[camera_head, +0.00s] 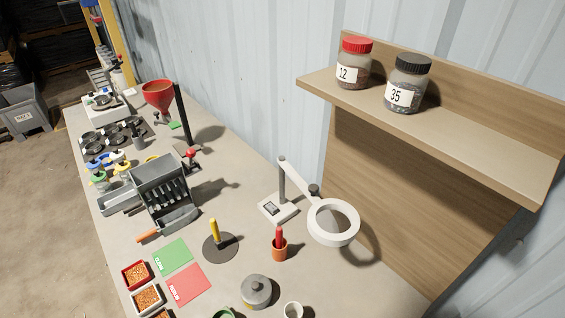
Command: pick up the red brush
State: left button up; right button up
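Neither of my grippers shows in the head view.
The lamp ring (333,222) overhangs close right of the cup. A grey lidded pot (257,291), a white cup (293,309) and a yellow-handled stand (215,238) are nearby. A wooden shelf (440,120) with two jars rises at right. Bench between is clear.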

aim_at(279, 232)
jog(key=l+u, duration=0.3)
jog(key=l, duration=0.2)
jog(key=i, duration=0.45)
jog(key=k+l+u, duration=0.2)
jog(key=l+u, duration=0.2)
